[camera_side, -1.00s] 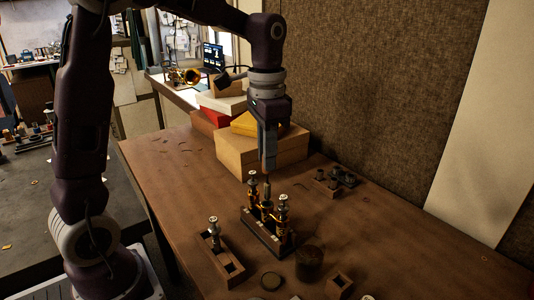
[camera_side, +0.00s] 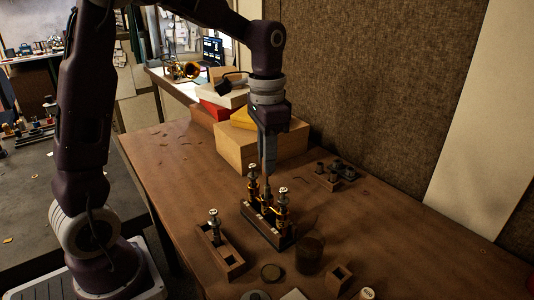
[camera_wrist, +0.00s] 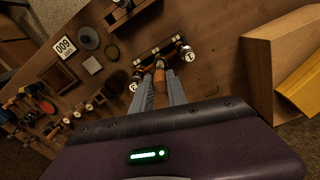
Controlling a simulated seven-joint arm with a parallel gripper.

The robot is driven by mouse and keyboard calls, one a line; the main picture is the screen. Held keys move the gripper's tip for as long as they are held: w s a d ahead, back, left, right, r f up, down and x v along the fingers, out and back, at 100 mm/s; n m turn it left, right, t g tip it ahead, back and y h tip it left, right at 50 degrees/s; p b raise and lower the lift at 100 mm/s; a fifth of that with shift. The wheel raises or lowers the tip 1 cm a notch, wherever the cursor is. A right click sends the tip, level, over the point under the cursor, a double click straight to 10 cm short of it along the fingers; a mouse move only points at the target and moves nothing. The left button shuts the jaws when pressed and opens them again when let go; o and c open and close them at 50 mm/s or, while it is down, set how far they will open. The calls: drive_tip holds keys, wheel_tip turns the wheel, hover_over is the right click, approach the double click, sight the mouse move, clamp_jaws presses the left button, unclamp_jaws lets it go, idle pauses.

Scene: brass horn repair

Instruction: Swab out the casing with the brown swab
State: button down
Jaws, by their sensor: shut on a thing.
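My gripper (camera_side: 268,162) is shut on the brown swab (camera_wrist: 159,80), held upright above the valve block (camera_side: 268,232). In the side view the swab's lower part reaches down between two silver-topped valves, at the middle casing (camera_side: 265,205). Its tip is hidden, and I cannot tell how deep it sits. The valves stand on either side, one back left (camera_side: 253,179) and one front right (camera_side: 283,202). In the wrist view the swab's brown handle lies between the two grey fingers, and hides most of the casing.
A wooden holder (camera_side: 219,258) with one upright valve stands left of the block. A dark round jar (camera_side: 309,255), a flat disc (camera_side: 270,272) and a small wooden box (camera_side: 339,279) stand in front. Stacked boxes (camera_side: 250,145) are close behind my gripper. Small dark parts (camera_side: 335,172) lie right.

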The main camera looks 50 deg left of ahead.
sight(267, 178)
drive_tip(key=shift+f, duration=2.75)
drive_tip(key=shift+r, duration=5.8)
drive_tip(key=w+f, duration=0.5)
drive_tip(key=f, duration=0.1)
drive_tip(key=shift+w+f, duration=0.2)
drive_tip(key=shift+f, duration=0.15)
